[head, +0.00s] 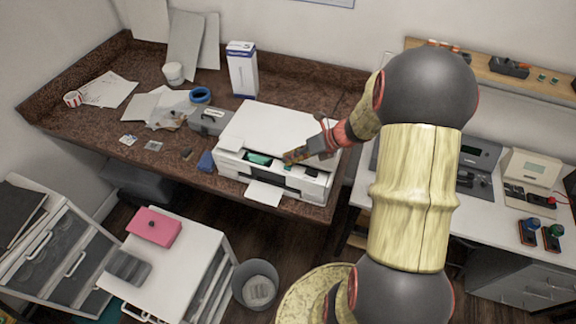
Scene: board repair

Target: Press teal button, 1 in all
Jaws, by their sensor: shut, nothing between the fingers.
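A white printer (272,127) stands at the front edge of the brown counter. Its front panel has a larger teal patch (257,159) and a small teal spot (288,167), likely the teal button. My gripper (287,158) is shut and empty, reaching in from the right with its tip over the front panel, right beside the small teal spot. The fingers partly hide that part of the panel, and I cannot tell whether the tip touches the button.
A grey box (209,121), a blue tape roll (201,95) and a tall white-blue carton (242,70) stand behind and left of the printer. White drawers with a pink box (154,227) and a bin (256,284) stand in front. A white bench (480,205) is at right.

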